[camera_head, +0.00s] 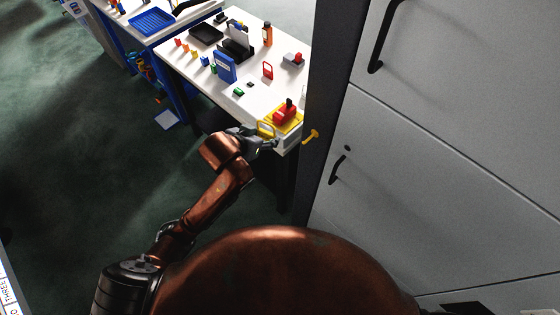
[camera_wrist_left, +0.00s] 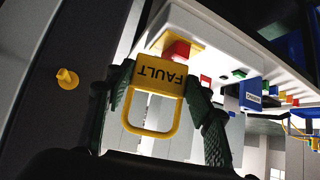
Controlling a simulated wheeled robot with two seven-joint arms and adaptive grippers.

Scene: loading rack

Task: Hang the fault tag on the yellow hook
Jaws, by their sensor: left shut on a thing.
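The yellow fault tag (camera_wrist_left: 161,76), with a yellow loop (camera_wrist_left: 150,115) and the word FAULT, is held between the two fingers of my left gripper (camera_wrist_left: 160,85). In the head view my left gripper (camera_head: 262,142) is at the front edge of the white table, and the tag (camera_head: 266,129) shows in part there. The yellow hook (camera_head: 311,136) sticks out from the dark post just right of the gripper, apart from the tag. It also shows at the left in the left wrist view (camera_wrist_left: 67,78). My right gripper is not in view.
The white table (camera_head: 262,90) holds a red block (camera_head: 285,110) on a yellow tray, a blue binder (camera_head: 225,67), a red tag (camera_head: 267,70) and several small blocks. The dark post (camera_head: 326,90) and grey drawers (camera_head: 430,150) stand to the right. Green floor is free at left.

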